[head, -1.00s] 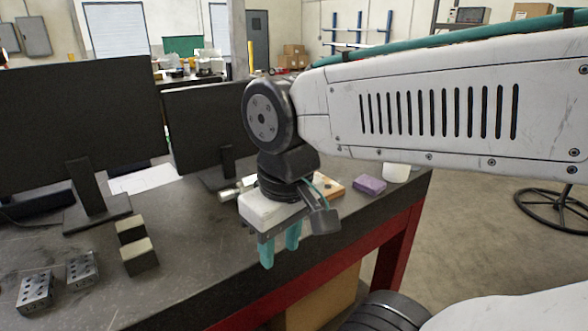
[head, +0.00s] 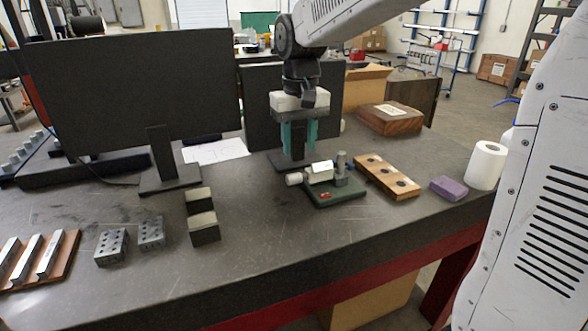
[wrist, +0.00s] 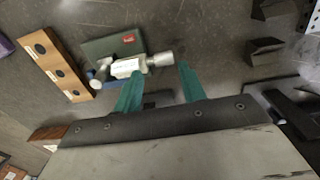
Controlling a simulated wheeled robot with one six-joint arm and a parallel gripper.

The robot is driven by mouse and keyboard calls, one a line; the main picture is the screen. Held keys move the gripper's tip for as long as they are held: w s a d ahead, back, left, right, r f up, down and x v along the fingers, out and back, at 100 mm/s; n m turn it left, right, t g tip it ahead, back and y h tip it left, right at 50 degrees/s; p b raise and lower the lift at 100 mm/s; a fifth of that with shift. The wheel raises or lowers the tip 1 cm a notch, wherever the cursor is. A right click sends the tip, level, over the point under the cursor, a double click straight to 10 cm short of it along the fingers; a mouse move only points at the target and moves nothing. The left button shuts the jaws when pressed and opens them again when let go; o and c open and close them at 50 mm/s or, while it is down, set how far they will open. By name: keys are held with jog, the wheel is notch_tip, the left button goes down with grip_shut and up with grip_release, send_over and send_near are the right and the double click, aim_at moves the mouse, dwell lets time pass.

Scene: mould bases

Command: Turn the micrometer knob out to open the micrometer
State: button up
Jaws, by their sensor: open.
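The micrometer (head: 321,172) sits on a dark green base (head: 336,192) with a red label on the black bench. Its pale, round knob (head: 294,179) points left in the head view. In the wrist view the knob (wrist: 161,59) appears just beyond the fingertips, between them in the picture. My gripper (head: 298,152) points down with two teal fingers, apart and empty, close above or behind the micrometer. The fingers (wrist: 159,74) also show in the wrist view, with no contact visible. The exact height gap cannot be told.
A wooden block with dark holes (head: 388,177) stands right of the micrometer, then a purple block (head: 449,188) and a paper roll (head: 487,165). Monitors (head: 135,92) stand behind and left. Metal blocks (head: 112,246) lie left. The bench front is clear.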

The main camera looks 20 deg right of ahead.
aim_at(294, 174)
jog(key=shift+w+a+f, duration=0.1)
jog(key=shift+w+f, duration=0.15)
jog(key=shift+w, duration=0.35)
jog(key=shift+w+a+f, duration=0.1)
jog(key=shift+w+f, duration=0.15)
jog(key=shift+w, duration=0.3)
jog(key=shift+w+f, duration=0.1)
jog(key=shift+f, duration=0.3)
notch_tip(294, 174, down, 7)
jog(key=shift+r, duration=0.1)
jog(key=c, duration=0.7)
